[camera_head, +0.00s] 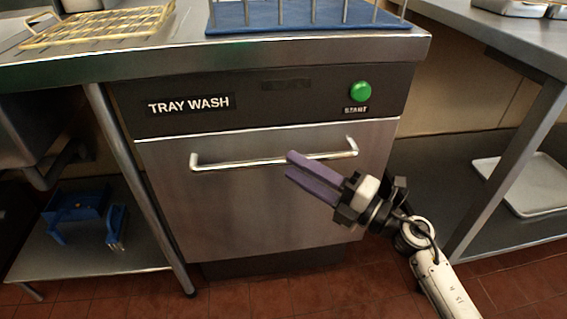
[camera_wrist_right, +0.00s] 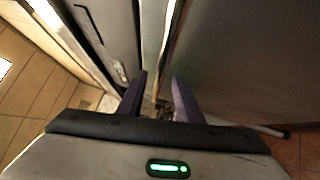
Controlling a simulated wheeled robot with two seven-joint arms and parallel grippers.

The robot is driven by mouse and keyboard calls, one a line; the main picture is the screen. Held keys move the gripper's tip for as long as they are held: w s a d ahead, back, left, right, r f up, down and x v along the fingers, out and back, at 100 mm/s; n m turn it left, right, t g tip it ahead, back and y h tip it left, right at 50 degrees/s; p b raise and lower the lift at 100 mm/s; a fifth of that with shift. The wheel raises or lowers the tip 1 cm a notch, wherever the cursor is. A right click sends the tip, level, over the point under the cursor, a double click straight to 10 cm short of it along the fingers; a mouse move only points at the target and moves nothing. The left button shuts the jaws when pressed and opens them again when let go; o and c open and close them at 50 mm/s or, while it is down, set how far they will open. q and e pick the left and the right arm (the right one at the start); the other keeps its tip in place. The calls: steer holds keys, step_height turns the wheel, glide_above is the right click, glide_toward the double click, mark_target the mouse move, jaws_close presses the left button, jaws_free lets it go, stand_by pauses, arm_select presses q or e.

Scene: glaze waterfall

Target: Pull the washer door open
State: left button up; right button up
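The tray washer's steel door (camera_head: 225,215) is closed, flush under its dark front panel. A horizontal bar handle (camera_head: 225,163) runs across its upper part. My right gripper (camera_head: 289,163) comes in from the lower right, with its two purple fingers pointing up and left. The upper finger overlaps the handle in the head view; I cannot tell whether it touches it. The right wrist view shows the right gripper's fingers (camera_wrist_right: 159,76) apart. A bright strip runs beyond the gap between them, and I cannot tell whether it is the handle. My left gripper is not in view.
A green start button (camera_head: 360,92) is on the front panel (camera_head: 285,98). A blue rack (camera_head: 265,17) and a gold wire rack (camera_head: 97,27) sit on the counter above. Shelves flank the washer, with blue items (camera_head: 80,213) at left and a tray (camera_head: 525,185) at right.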

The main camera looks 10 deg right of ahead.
mark_target(289, 164)
steer(key=shift+x, duration=2.15)
jaws_close()
